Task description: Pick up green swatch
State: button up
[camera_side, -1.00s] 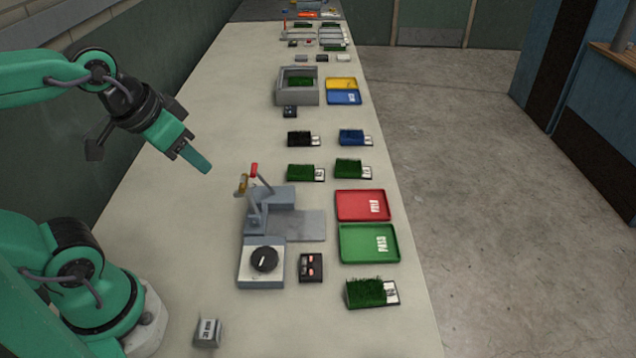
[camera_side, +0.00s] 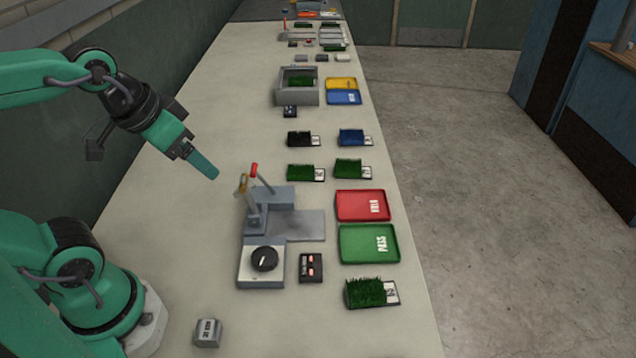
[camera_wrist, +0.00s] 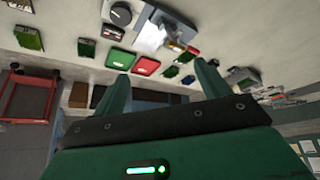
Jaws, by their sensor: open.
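Several green turf swatches with white labels lie on the bench. In the side view, two lie side by side beyond the red tray, a left one (camera_side: 300,172) and a right one (camera_side: 348,168). A larger one (camera_side: 364,292) lies at the near right. My gripper (camera_side: 203,166) hangs above the bench, left of the pair and well apart from every swatch. In the wrist view, my two fingers (camera_wrist: 165,90) are spread with nothing between them. The near swatch also shows at the upper left of the wrist view (camera_wrist: 29,38).
A grey test fixture (camera_side: 265,265) with a dial and raised levers stands between my arm and the red tray (camera_side: 350,205) and green tray (camera_side: 352,245). Black (camera_side: 299,139) and blue (camera_side: 351,137) swatches lie farther back. The bench's right edge drops to the floor.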

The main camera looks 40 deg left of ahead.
jog(key=shift+w+r, duration=0.1)
jog(key=w+r+m+g, duration=0.1)
jog(key=w+r+m, duration=0.25)
jog(key=w, duration=0.75)
jog(key=m+g, duration=0.4)
jog(key=m, duration=0.2)
send_over(337, 163)
jog(key=f, duration=1.8)
jog(key=shift+s+d+f, duration=0.15)
jog(key=shift+s+f, duration=0.05)
jog(key=shift+f, duration=0.1)
jog(key=shift+w+f+g, duration=0.25)
jog(key=shift+f+g, duration=0.05)
jog(key=shift+f, duration=4.2)
